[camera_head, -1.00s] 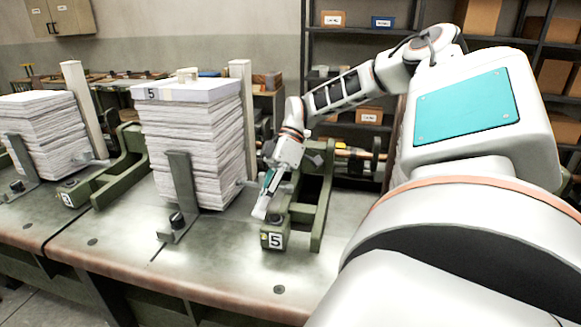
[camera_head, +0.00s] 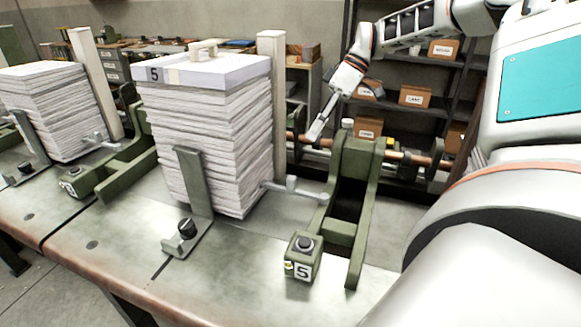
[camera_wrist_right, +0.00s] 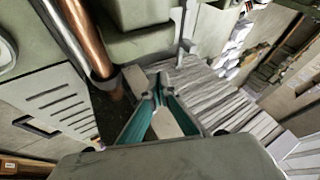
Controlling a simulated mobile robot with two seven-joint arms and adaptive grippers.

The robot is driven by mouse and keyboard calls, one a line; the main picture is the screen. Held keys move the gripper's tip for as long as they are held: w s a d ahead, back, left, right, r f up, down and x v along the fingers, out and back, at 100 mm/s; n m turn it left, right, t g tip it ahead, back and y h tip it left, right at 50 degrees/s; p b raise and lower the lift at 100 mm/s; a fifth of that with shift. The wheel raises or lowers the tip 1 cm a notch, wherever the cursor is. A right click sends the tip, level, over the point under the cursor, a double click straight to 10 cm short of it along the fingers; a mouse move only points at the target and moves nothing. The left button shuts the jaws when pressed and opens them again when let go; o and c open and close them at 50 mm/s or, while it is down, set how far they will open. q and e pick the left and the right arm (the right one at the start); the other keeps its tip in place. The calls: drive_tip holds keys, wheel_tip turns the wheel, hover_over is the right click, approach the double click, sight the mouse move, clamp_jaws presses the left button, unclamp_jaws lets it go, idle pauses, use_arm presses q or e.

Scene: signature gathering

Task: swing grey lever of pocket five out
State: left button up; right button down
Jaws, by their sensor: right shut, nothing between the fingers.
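Pocket five holds a tall paper stack (camera_head: 205,130) with a box lid marked 5 (camera_head: 190,72) on top. The grey lever (camera_head: 300,190) juts right from the stack's lower right side, its free end near the green frame (camera_head: 372,190). A green block (camera_head: 303,258) with a black knob and a 5 label stands in front of that frame. My right gripper (camera_head: 317,130) is shut and empty, above and behind the lever, apart from it. In the right wrist view its teal fingers (camera_wrist_right: 157,92) meet at the tips, with paper sheets beyond. My left gripper is out of view.
A copper bar (camera_head: 412,158) runs behind the frame. A neighbouring pocket's stack (camera_head: 55,105) is at left. The front tabletop is fairly clear.

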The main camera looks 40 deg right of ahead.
sight(294, 186)
drive_tip(key=x, duration=1)
drive_tip(key=shift+s+p, duration=0.1)
drive_tip(key=shift+p, duration=0.3)
drive_tip(key=a, duration=0.1)
drive_tip(key=s+a+p, duration=0.1)
drive_tip(key=a, duration=0.1)
drive_tip(key=shift+s+r, duration=0.15)
drive_tip(key=shift+s, duration=0.05)
drive_tip(key=shift+s+a, duration=0.2)
drive_tip(key=shift+a, duration=0.05)
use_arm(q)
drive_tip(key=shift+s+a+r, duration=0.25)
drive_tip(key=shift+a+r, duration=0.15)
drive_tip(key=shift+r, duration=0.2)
use_arm(e)
drive_tip(key=shift+a, duration=0.1)
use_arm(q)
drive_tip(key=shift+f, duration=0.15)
use_arm(e)
drive_tip(key=shift+a, duration=0.1)
